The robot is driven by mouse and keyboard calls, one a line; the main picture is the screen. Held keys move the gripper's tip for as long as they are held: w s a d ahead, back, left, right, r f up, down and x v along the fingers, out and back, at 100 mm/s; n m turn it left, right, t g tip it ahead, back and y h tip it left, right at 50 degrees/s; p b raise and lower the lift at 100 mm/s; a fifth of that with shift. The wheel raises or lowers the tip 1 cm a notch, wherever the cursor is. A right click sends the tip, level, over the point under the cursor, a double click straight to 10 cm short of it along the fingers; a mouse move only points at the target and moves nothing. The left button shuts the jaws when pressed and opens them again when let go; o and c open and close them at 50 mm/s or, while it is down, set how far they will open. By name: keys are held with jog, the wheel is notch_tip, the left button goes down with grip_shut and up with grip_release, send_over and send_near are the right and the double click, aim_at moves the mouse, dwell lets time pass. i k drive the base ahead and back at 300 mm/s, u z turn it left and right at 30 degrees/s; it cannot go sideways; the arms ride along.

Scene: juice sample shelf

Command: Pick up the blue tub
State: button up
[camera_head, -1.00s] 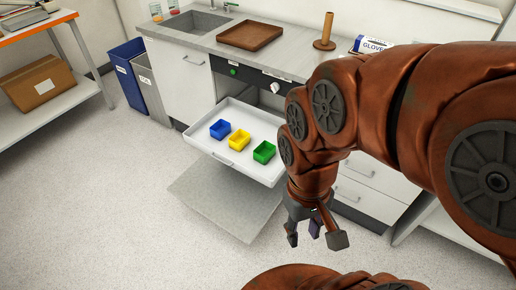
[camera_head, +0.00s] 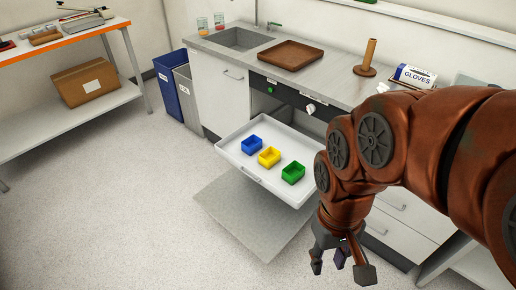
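The blue tub (camera_head: 252,145) sits on a white pull-out tray (camera_head: 231,156) below the counter, at the left of a row of three tubs. The yellow tub (camera_head: 269,157) is beside it in the middle, and the green tub (camera_head: 293,173) is at the right. My gripper (camera_head: 341,266) hangs pointing down, in front and to the right of the tray in the picture, apart from all the tubs. Its fingers are spread and nothing shows between them.
A lowered door panel (camera_head: 240,215) lies under the tray. The counter (camera_head: 335,85) holds a brown tray (camera_head: 290,55), a wooden post (camera_head: 367,60) and a gloves box (camera_head: 414,76). Bins (camera_head: 168,87) stand left of the cabinet. The floor (camera_head: 120,195) at the left is clear.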

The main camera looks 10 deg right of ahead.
aim_at(250, 145)
jog(key=u, duration=0.55)
jog(key=i, duration=0.5)
jog(key=u, duration=0.8)
jog(key=i, duration=0.9)
jog(key=z, duration=0.2)
